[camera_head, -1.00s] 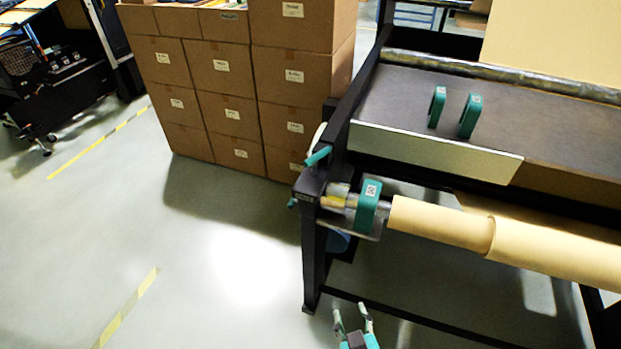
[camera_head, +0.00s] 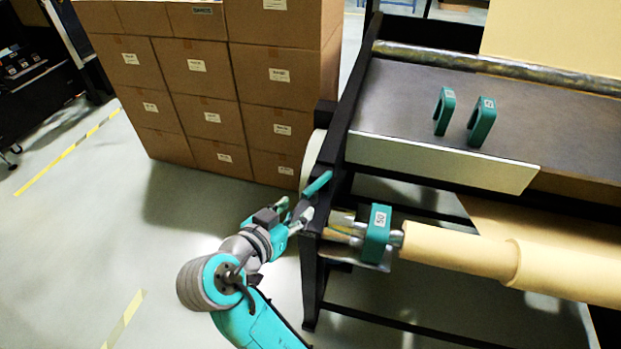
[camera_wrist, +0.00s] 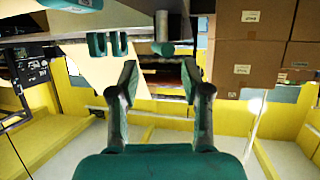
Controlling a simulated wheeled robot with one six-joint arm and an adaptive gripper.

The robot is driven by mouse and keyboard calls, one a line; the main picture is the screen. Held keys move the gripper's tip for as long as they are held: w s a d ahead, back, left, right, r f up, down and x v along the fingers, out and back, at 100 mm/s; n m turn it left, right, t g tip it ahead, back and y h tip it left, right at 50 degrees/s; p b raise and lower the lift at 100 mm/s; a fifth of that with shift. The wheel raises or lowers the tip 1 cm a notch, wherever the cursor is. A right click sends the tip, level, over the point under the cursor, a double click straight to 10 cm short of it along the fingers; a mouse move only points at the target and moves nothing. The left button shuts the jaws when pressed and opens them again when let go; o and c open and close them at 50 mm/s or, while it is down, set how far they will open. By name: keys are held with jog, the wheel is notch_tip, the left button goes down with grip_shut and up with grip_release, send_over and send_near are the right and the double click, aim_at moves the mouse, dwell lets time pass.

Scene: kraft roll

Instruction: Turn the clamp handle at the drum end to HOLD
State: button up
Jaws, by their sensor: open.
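The clamp handle (camera_head: 318,184) is a short teal lever on the upper corner of the black stand's left end, slanting up to the right. In the wrist view, a teal-tipped bar (camera_wrist: 164,47) ahead of the fingers looks like this handle. My gripper (camera_head: 294,210) is open just left of and below the handle, and I see nothing between its fingers. In the wrist view my gripper (camera_wrist: 159,72) shows both fingers apart. A teal collar block (camera_head: 376,232) sits on the shaft beside the kraft roll (camera_head: 455,247). HOLD lettering is not readable.
Two teal brackets (camera_head: 481,122) stand on the dark table top (camera_head: 400,105). A pale panel (camera_head: 440,163) edges the table. Stacked cartons (camera_head: 210,110) stand behind my gripper. The floor at left is clear.

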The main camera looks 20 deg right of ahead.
aim_at(315, 190)
jog(key=x, duration=1)
jog(key=shift+w+d, duration=0.15)
jog(key=shift+w, duration=0.2)
